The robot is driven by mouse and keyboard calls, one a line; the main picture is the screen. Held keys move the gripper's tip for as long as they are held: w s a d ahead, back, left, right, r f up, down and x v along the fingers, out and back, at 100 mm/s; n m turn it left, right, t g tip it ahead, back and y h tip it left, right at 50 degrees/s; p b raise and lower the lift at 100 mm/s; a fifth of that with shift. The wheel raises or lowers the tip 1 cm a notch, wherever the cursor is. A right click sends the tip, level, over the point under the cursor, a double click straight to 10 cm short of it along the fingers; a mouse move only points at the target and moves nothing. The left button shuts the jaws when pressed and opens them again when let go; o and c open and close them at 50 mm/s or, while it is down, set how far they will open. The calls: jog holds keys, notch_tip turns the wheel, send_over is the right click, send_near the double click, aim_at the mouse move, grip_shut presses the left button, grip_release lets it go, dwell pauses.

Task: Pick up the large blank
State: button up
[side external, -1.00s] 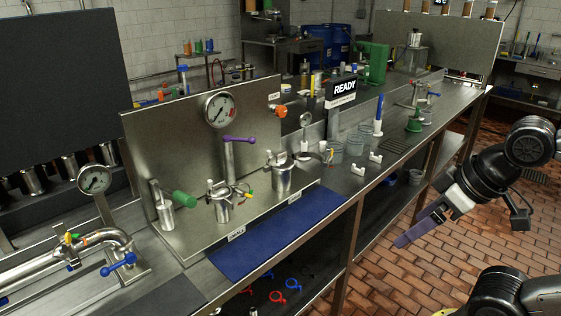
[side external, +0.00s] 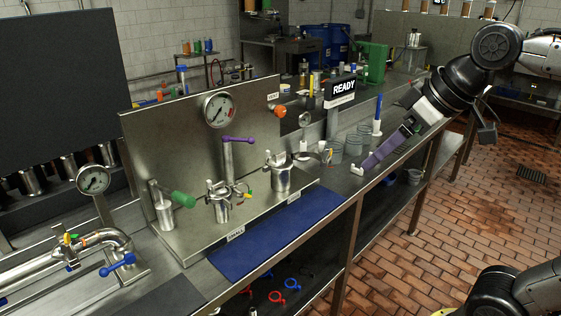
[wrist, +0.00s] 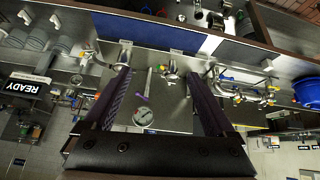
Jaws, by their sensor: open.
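My gripper (side external: 372,161) is open and empty, with long purple fingers, near the bench's front edge beside the grey cups. In the wrist view its two fingers (wrist: 158,65) stand wide apart, with the valve panel between and beyond them. I cannot tell for certain which part is the large blank. Small white fittings (side external: 357,169) lie on the bench close to the fingertips, partly hidden by them. Steel vessels with clamps stand on the panel's ledge, one on the right (side external: 281,171) and one in the middle (side external: 221,202).
A blue mat (side external: 262,238) lies bare along the bench front. Grey cups (side external: 353,146) and the READY sign (side external: 341,91) stand behind the gripper. A pressure gauge (side external: 219,109) and a purple-handled valve (side external: 238,140) rise from the panel. Red and blue rings (side external: 283,290) lie on the lower shelf.

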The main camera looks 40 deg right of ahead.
jog(key=w+d+r, duration=0.2)
jog(key=w+r, duration=0.3)
jog(key=w, duration=0.7)
jog(key=m+g, duration=0.1)
jog(key=g, duration=0.1)
send_over(281, 153)
jog(key=s, duration=0.3)
jog(key=f, duration=1.8)
jog(key=shift+a+f, duration=0.2)
jog(key=shift+f, duration=0.15)
jog(key=shift+d+x, duration=0.15)
jog(key=shift+x, duration=1.35)
jog(key=shift+d+x, duration=0.1)
jog(key=shift+x, duration=1.4)
jog(key=shift+w+r, duration=0.1)
grip_shut()
